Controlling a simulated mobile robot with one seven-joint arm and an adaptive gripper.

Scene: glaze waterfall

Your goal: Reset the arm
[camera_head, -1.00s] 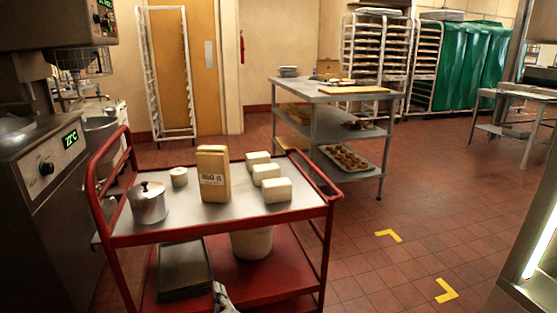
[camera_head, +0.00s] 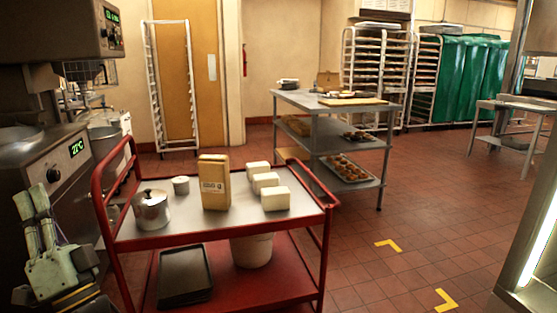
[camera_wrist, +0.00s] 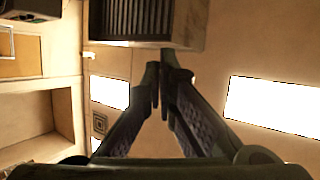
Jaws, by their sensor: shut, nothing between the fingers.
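My gripper (camera_head: 39,190) is at the lower left of the head view, pointing upward in front of the steel machine with the green display. It is left of the red cart and apart from it. In the wrist view, the fingers (camera_wrist: 158,75) meet at their tips with nothing between them. That view looks up toward the ceiling, with bright light panels (camera_wrist: 275,105) and a dark grille (camera_wrist: 138,18) beyond the fingers.
The red cart (camera_head: 222,292) stands close ahead, bearing a lidded pot (camera_head: 151,211), a small white tub, a tan package (camera_head: 214,182) and white blocks. The steel machine (camera_head: 50,150) is close on the left. A steel table (camera_head: 345,112) stands behind. Tiled floor is open at right.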

